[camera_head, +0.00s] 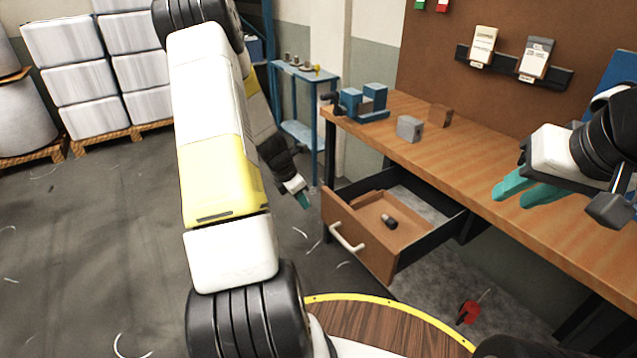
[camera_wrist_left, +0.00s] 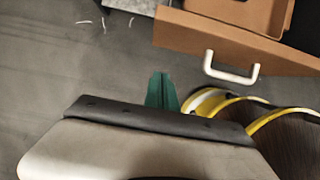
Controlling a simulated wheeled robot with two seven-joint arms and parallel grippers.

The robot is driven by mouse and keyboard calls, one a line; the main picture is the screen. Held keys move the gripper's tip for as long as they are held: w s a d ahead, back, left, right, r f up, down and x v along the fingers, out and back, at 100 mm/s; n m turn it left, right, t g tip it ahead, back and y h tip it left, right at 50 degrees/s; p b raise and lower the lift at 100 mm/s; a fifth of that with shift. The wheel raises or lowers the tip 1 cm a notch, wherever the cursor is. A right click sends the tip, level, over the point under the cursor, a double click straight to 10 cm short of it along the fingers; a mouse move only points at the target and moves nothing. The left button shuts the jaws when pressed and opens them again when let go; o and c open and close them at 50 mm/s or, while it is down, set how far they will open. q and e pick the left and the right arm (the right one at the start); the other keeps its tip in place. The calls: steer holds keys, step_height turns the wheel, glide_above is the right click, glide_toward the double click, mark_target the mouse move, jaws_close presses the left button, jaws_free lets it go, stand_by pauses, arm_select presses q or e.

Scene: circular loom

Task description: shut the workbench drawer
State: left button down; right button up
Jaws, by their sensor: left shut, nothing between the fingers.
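The workbench drawer (camera_head: 362,242) is pulled out from under the wooden bench top. Its brown front carries a white handle (camera_head: 346,238), also seen in the left wrist view (camera_wrist_left: 231,68). A brown inner tray in the drawer holds a small dark cylinder (camera_head: 389,221). My left gripper (camera_head: 304,200) is low, just left of the drawer front and apart from it. Its teal fingers are shut and empty, and show in the left wrist view (camera_wrist_left: 162,92) below and left of the handle. My right gripper (camera_head: 510,197) is over the bench top, its two teal fingertips apart with nothing visible between them.
The bench top (camera_head: 460,165) carries a blue vise (camera_head: 363,103), a grey block (camera_head: 410,128) and a brown block (camera_head: 440,115). A blue side table (camera_head: 305,75) stands behind. A red-handled tool (camera_head: 467,311) lies below the drawer. Floor left of the drawer is open.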

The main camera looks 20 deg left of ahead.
arm_select(q)
steer(key=w+d+f, duration=0.3)
steer(key=w+f, duration=0.1)
steer(key=shift+w+d+f, duration=0.35)
